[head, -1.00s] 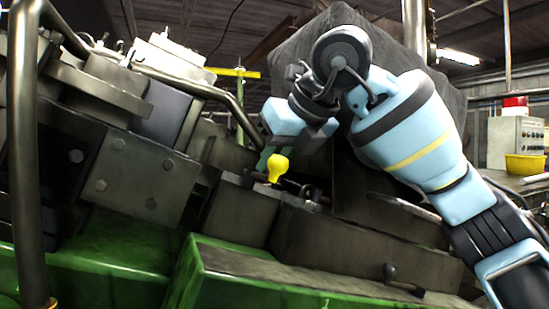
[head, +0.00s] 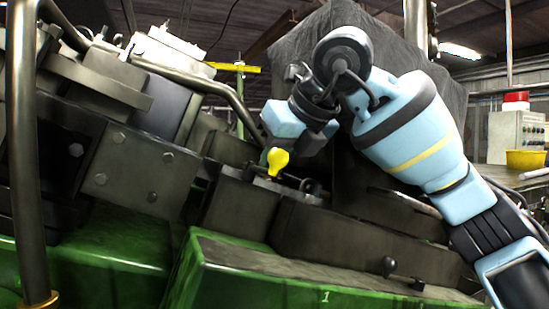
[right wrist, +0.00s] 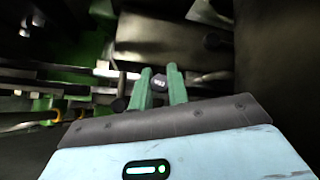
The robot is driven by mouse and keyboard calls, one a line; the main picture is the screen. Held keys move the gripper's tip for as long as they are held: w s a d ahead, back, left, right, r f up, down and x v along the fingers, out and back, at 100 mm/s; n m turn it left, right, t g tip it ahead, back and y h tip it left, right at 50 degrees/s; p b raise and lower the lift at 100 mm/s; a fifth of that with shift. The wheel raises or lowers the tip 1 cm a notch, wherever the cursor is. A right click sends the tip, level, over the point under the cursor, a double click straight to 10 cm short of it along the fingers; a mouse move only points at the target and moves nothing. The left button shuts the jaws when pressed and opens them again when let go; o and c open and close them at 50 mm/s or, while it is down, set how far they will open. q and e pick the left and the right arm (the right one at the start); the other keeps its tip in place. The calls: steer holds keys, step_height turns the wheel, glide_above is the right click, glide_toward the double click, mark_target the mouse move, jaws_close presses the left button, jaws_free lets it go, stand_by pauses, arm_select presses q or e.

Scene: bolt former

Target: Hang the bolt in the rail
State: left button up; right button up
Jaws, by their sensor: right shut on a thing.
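In the head view the right gripper (head: 268,152) points down over the machine bed. A bright yellow knob-shaped piece (head: 279,160) shows at its fingertips; I cannot tell whether it is part of the bolt. The rail (head: 282,182) appears to be the dark slotted strip just below; whether the bolt touches it is unclear. My left gripper is not in view.
Dark machine blocks (head: 130,170) stand to the left, with a bent metal pipe (head: 225,95) above. A green machine housing (head: 270,280) lies in front. A control box (head: 512,138) and yellow bin (head: 525,160) stand far right.

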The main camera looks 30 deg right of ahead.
steer(key=shift+f, duration=0.15)
stand_by(0.3)
steer(key=o, duration=1.1)
steer(key=shift+o, duration=1.2)
steer(key=shift+d+f, duration=0.1)
steer(key=shift+d, duration=0.05)
